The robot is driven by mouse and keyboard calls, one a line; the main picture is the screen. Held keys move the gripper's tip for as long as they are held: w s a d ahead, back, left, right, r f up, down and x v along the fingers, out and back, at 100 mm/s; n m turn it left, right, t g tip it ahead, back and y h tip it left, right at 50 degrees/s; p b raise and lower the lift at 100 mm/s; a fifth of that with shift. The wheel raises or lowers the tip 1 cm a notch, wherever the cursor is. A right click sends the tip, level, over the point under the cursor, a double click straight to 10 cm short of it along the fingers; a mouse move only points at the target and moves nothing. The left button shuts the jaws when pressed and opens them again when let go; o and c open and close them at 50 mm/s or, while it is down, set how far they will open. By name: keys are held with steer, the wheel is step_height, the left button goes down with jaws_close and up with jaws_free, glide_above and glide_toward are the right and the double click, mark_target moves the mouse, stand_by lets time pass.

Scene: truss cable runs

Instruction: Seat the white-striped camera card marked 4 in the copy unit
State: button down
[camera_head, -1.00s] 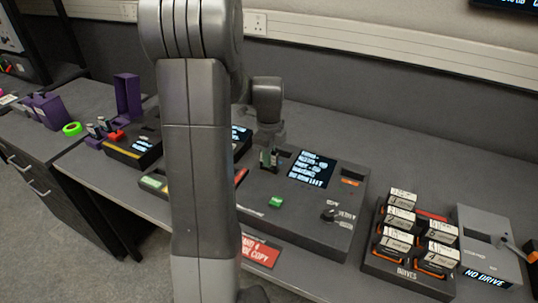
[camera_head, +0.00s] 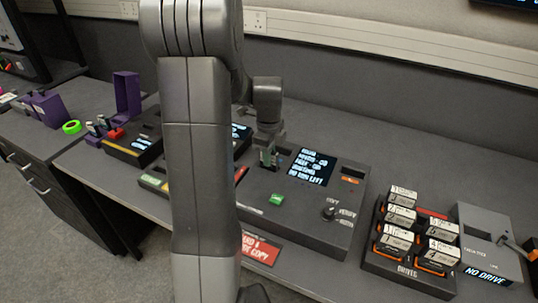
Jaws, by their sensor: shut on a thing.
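The copy unit (camera_head: 305,222) is a dark box in the middle of the bench, with a lit screen (camera_head: 312,166), a green button (camera_head: 277,198) and a knob. My gripper (camera_head: 268,158) is above its back left part, pointing down and shut on a small thin card that shows dark and greenish. The card's stripe and number are too small to read. The card's lower edge is at or just above the unit's top; I cannot tell whether it is in a slot.
A rack of several labelled drives (camera_head: 405,271) and a grey drive unit (camera_head: 486,240) stand at the right. A red sign (camera_head: 260,250) is at the unit's front. At the left are a dark card holder (camera_head: 132,150), a purple bracket (camera_head: 127,95) and green tape (camera_head: 72,127).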

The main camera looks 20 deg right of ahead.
steer(key=shift+f, duration=0.35)
stand_by(0.4)
steer(key=c, duration=1)
jaws_free()
steer(key=shift+r+p, duration=2.8)
steer(key=shift+r, duration=1)
steer(key=shift+f, duration=0.15)
step_height(320, 180, down, 7)
steer(key=b, duration=0.6)
steer(key=shift+f, duration=0.2)
